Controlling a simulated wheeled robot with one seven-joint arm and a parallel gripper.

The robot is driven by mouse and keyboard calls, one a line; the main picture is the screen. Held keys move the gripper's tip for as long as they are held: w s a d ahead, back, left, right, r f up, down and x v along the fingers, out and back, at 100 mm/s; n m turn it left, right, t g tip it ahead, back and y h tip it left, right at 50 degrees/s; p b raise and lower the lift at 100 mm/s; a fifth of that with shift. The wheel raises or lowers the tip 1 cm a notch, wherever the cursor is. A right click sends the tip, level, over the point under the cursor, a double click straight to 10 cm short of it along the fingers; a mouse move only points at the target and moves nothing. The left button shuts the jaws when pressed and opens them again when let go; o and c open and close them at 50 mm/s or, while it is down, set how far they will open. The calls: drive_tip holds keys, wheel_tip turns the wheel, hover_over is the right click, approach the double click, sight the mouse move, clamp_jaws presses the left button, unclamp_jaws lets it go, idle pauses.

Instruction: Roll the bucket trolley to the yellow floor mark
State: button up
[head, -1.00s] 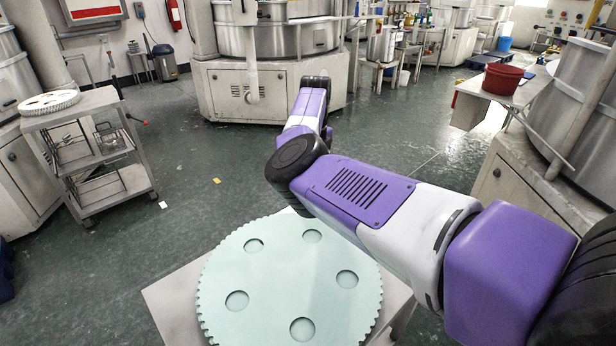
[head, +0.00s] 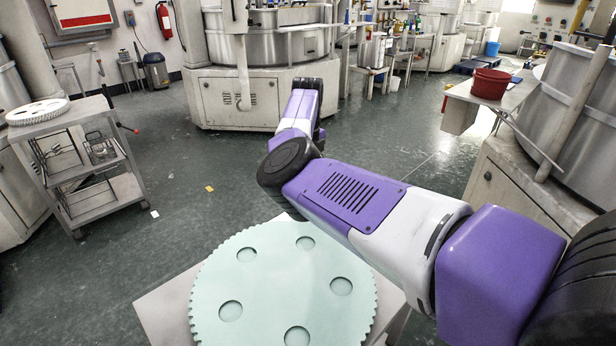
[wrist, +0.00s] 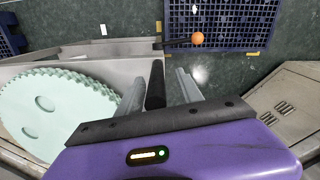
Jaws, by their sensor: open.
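My gripper (wrist: 161,77) is open in the wrist view, its grey fingers reaching out from the purple wrist. A black bar (wrist: 155,84) shows between the fingers; I cannot tell what it belongs to. In the head view my arm hides the gripper. I cannot make out a bucket trolley for certain. A red bucket (head: 490,83) stands on a bench at the right, and a blue bucket (head: 492,48) stands far back. A small yellow patch (head: 209,188) lies on the floor left of my arm; I cannot tell if it is the floor mark.
A large pale green toothed disc (head: 285,285) lies on a table in front, also in the wrist view (wrist: 55,105). A shelved cart (head: 85,170) stands left, a machine (head: 250,95) ahead. Blue lattice pallets (wrist: 222,20) and an orange ball (wrist: 197,38) show beyond my gripper. Middle-left floor is open.

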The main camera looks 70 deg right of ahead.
wheel_tip(320, 180, up, 6)
drive_tip(key=shift+r, duration=0.25)
idle(0.5)
